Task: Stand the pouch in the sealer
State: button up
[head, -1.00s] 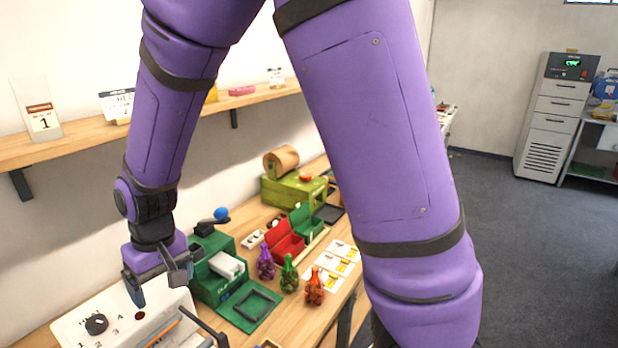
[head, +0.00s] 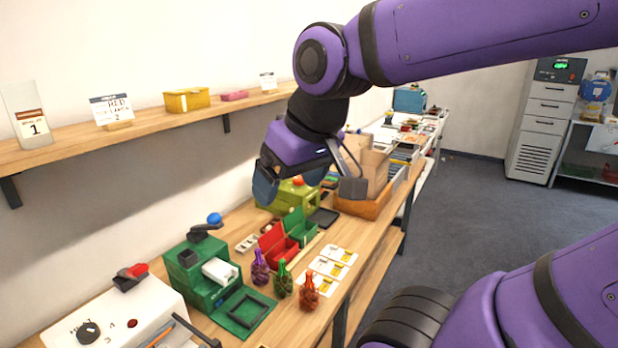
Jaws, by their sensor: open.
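A white box with a black dial and heat markings (head: 115,322) stands at the lower left and looks like the sealer; its front part is cut off by the picture's bottom edge. Brown paper pieces that look like pouches (head: 375,172) stand in an orange-brown crate (head: 362,208) farther along the bench. I cannot tell which one is the task's pouch. My gripper (head: 308,186) is open above the far part of the bench, in front of the crate in this view. Nothing shows between its fingers. It hides part of a green machine (head: 292,194).
A dark green device (head: 192,262) with a flat frame stands beside the sealer. A wall shelf (head: 150,126) runs above the bench.

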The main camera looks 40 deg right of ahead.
jog(key=s, duration=0.2)
jog(key=d, duration=0.1)
jog(key=shift+s+d+r+h, duration=0.1)
jog(key=shift+s+r+h, duration=0.25)
jog(key=shift+s+h, duration=0.05)
dwell(2.0)
